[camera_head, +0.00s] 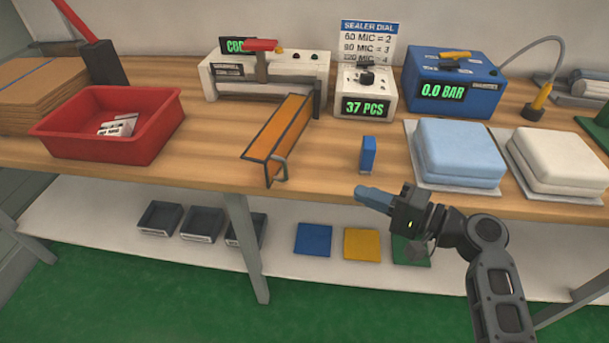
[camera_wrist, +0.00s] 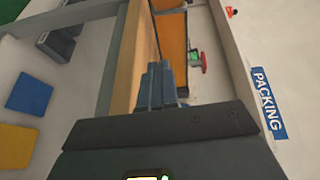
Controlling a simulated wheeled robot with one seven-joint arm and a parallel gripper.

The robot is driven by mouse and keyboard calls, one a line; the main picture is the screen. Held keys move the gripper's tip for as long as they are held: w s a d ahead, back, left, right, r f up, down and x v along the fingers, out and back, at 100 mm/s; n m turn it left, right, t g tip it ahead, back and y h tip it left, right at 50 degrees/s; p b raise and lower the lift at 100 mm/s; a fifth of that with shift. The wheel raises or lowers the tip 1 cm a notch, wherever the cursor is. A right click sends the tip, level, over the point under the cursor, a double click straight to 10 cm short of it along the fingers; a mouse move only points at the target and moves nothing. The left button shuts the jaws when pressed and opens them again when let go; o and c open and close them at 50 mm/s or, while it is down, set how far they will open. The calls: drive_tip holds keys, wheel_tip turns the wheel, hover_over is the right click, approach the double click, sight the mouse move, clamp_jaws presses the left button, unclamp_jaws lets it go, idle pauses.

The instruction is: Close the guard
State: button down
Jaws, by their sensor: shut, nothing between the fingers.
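The guard (camera_head: 280,128) looks to be the orange panel in a dark frame. It juts from the front of the white sealer (camera_head: 230,85) toward the table's front edge, so it stands open. A grey handle (camera_head: 278,168) is at its near end. My gripper (camera_head: 366,194) is shut and empty, in front of the table edge, right of the guard and apart from it. In the wrist view the shut fingers (camera_wrist: 160,82) point toward the table, with the orange panel (camera_wrist: 172,40) beyond them. The sealer's red lever (camera_wrist: 202,62) shows there too.
A small blue block (camera_head: 368,153) stands on the table between guard and light blue folded pad (camera_head: 458,150). A white pad (camera_head: 556,158) lies further right. A red bin (camera_head: 105,140) is left. The wooden table (camera_head: 210,145) is bare between bin and guard.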

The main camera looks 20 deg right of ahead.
drive_tip(key=shift+y, duration=0.5)
drive_tip(key=x, duration=0.3)
drive_tip(key=r+p+x, duration=0.1)
drive_tip(key=x, duration=0.2)
drive_tip(key=r+x, duration=0.1)
drive_tip(key=x, duration=0.3)
drive_tip(key=shift+w+d+p, duration=0.3)
drive_tip(key=shift+w+p, duration=0.05)
drive_tip(key=shift+w, duration=0.05)
drive_tip(key=a, duration=0.2)
drive_tip(key=a+p, duration=0.1)
drive_tip(key=shift+w+a+f, duration=0.1)
drive_tip(key=shift+w, duration=0.2)
drive_tip(key=shift+w+a+f, duration=0.1)
drive_tip(key=shift+a, duration=0.35)
